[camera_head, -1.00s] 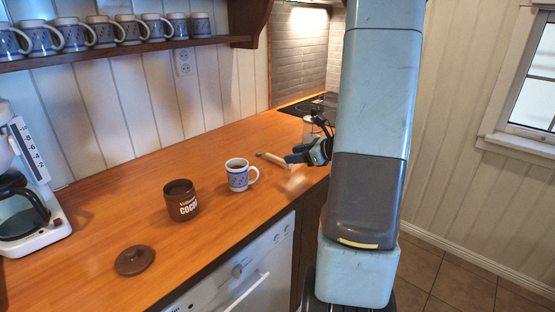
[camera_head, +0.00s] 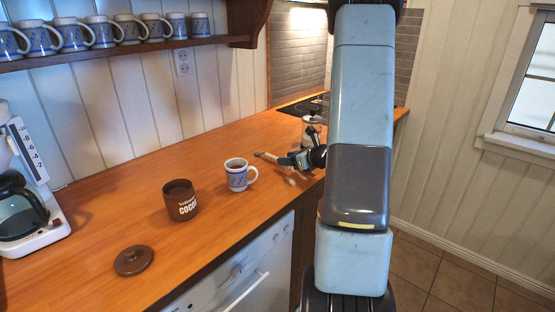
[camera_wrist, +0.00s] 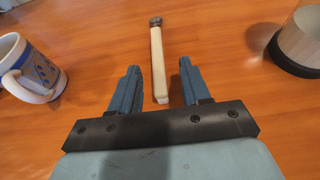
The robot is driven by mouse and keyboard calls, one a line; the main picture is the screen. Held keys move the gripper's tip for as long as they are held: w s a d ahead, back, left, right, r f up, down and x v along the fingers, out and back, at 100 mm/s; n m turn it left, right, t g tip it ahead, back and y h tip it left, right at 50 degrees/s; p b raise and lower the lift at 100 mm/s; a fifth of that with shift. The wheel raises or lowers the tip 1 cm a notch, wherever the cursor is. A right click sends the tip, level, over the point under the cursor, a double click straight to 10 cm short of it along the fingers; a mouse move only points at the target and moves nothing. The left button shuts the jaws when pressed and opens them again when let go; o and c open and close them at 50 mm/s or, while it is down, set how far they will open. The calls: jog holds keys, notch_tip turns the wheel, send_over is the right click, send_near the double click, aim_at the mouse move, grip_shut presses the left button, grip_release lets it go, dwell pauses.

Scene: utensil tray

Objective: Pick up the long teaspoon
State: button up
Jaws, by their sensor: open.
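A long, thin utensil with a pale handle, apparently the long teaspoon (camera_wrist: 157,60), lies on the wooden counter. In the wrist view its small dark end points away from me and its pale end lies between my fingers. It also shows in the head view (camera_head: 267,156), partly hidden by my gripper. My gripper (camera_wrist: 159,75) is open and empty, with one blue finger on each side of the handle. In the head view my gripper (camera_head: 286,161) is low over the counter at the handle's right end. I cannot tell its exact height above it.
A blue-and-white mug (camera_head: 237,177) stands left of the utensil, and a metallic cylinder with a dark base (camera_wrist: 300,40) stands to its right. A brown cocoa jar (camera_head: 181,203), its lid (camera_head: 134,261) and a coffee maker (camera_head: 28,215) are further left. The counter between is clear.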

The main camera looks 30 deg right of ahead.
aim_at(272, 158)
jog(key=shift+x, duration=2.6)
jog(key=shift+a+r, duration=0.1)
jog(key=shift+c, duration=0.4)
grip_shut()
